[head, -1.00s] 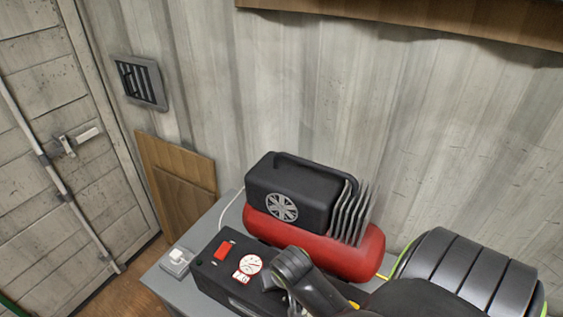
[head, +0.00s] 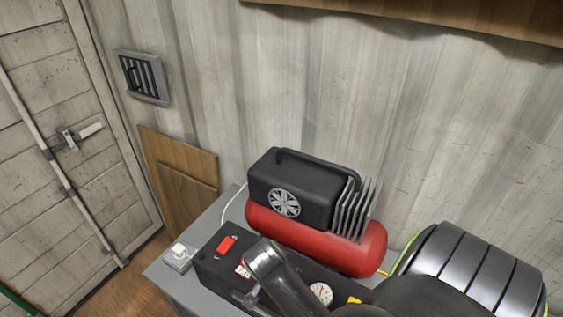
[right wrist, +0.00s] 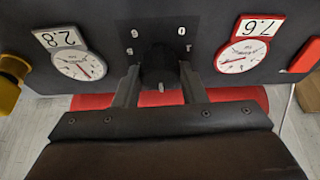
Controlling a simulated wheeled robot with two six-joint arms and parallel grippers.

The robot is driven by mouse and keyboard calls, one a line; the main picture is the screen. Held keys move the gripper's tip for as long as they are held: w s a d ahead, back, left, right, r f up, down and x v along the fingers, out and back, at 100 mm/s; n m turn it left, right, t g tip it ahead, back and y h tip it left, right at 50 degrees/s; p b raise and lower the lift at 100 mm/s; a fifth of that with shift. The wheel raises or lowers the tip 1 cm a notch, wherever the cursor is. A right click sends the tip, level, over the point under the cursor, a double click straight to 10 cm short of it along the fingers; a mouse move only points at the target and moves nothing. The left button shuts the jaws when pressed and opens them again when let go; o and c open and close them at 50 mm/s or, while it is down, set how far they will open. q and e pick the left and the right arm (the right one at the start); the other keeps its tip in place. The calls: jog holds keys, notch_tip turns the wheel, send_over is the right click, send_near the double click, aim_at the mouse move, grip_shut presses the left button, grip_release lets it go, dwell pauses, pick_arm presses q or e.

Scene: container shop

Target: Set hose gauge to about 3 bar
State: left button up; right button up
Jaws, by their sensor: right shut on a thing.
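My right gripper (right wrist: 158,72) is shut on a black round knob (right wrist: 158,62) on the black control box (head: 215,275). In the right wrist view a finger lies on each side of the knob. The knob's scale figures are partly covered. To the left is a white gauge (right wrist: 79,64) with a grey label showing 2.8. To the right is a gauge with a red rim (right wrist: 242,56) and a label showing 7.6. In the head view the white gauge (head: 320,293) shows beside my right arm, which partly hides the red gauge. My left gripper is out of view.
A compressor with a black housing (head: 290,190) and red tank (head: 330,245) stands behind the box on a grey bench (head: 185,285). A red switch (head: 227,245) and a yellow part (head: 354,300) sit on the box. A white socket (head: 178,258) lies at the left.

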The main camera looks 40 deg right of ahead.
jog(key=shift+m, duration=0.3)
jog(key=o, duration=1)
